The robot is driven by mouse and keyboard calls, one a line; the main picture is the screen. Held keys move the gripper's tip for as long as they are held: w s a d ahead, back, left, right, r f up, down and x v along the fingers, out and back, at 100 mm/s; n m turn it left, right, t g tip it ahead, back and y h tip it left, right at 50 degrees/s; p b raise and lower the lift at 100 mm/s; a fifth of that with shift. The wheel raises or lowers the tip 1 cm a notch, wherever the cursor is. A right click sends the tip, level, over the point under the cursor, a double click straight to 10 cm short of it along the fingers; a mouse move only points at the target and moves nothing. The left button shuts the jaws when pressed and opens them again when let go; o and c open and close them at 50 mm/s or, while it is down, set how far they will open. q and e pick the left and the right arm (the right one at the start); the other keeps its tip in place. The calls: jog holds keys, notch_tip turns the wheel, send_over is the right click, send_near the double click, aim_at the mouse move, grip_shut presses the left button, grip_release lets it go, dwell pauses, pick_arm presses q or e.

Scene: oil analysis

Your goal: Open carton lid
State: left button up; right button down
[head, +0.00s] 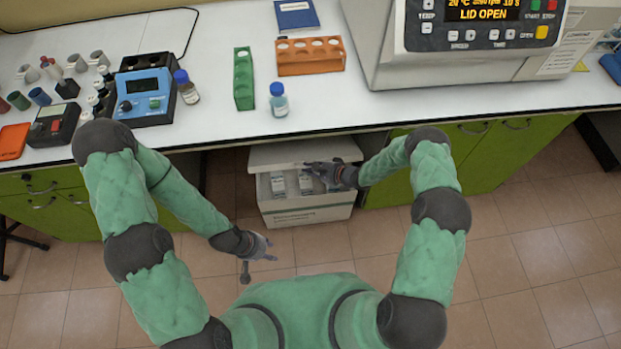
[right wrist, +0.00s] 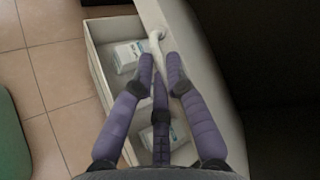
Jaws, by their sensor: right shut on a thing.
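The white carton (head: 305,215) stands on the floor under the bench, and small white packs show inside it. Its lid (head: 285,154) is tilted up along the back edge, leaving the inside visible. My right gripper (head: 318,169) is at the lid. In the right wrist view, its fingers (right wrist: 160,65) are closed around a pale handle (right wrist: 156,43) on the lid (right wrist: 195,65), with the carton wall (right wrist: 96,62) to the left. My left gripper (head: 263,258) hangs in front of the carton, fingers spread and empty, touching nothing.
Green cabinets (head: 480,160) flank the carton, and the bench top (head: 350,112) overhangs it. A blue-capped bottle (head: 279,100), green rack (head: 244,78) and orange rack (head: 310,56) stand above. The tiled floor (head: 330,245) in front is clear.

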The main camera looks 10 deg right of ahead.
jog(key=shift+w+r, duration=0.6)
jog(key=shift+r, duration=0.3)
jog(key=c, duration=1.2)
grip_release()
jog(key=shift+c, duration=0.2)
jog(key=v, duration=1.2)
jog(key=shift+c, duration=0.2)
